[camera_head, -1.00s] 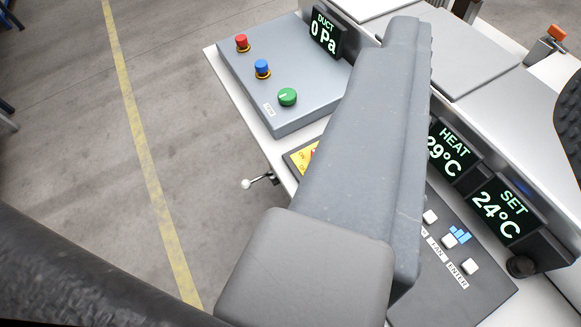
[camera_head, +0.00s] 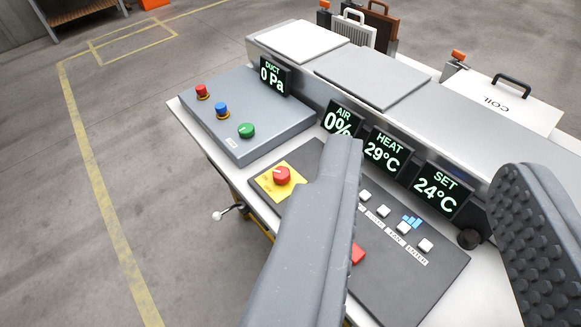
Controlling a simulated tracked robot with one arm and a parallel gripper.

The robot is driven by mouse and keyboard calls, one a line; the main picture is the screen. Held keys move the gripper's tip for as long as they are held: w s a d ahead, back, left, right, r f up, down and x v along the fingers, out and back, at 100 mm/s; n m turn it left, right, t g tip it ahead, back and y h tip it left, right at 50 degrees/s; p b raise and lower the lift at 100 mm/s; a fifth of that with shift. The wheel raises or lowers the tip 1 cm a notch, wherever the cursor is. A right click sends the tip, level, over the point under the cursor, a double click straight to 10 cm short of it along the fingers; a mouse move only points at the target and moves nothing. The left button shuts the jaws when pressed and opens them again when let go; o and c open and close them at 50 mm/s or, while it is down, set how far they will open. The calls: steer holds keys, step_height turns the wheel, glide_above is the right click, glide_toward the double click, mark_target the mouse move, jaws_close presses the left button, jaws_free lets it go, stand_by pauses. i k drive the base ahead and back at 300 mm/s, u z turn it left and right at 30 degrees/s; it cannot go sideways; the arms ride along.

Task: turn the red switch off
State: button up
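The red rotary switch (camera_head: 283,176) sits on a yellow plate on the dark control panel (camera_head: 416,285), left of centre. Its knob is in plain view; its exact setting is too small to read. A second red part (camera_head: 357,254) shows lower on the same panel, partly hidden by my left finger. My gripper (camera_head: 445,170) is open, with one grey finger in the middle and one with a studded pad at the right edge. Nothing is between the fingers. The left fingertip appears just right of the red switch; I cannot tell its height above the panel.
A grey box (camera_head: 240,140) carries red, blue and green knobs at the left. Displays read DUCT 0 Pa, AIR 0%, HEAT 29°C and SET 24°C. White buttons (camera_head: 403,227) line the panel. A ball-ended lever (camera_head: 218,215) sticks out at the left edge. Open floor lies left.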

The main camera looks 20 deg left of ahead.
mark_target(281, 174)
steer(key=i, duration=0.85)
steer(key=u, duration=0.05)
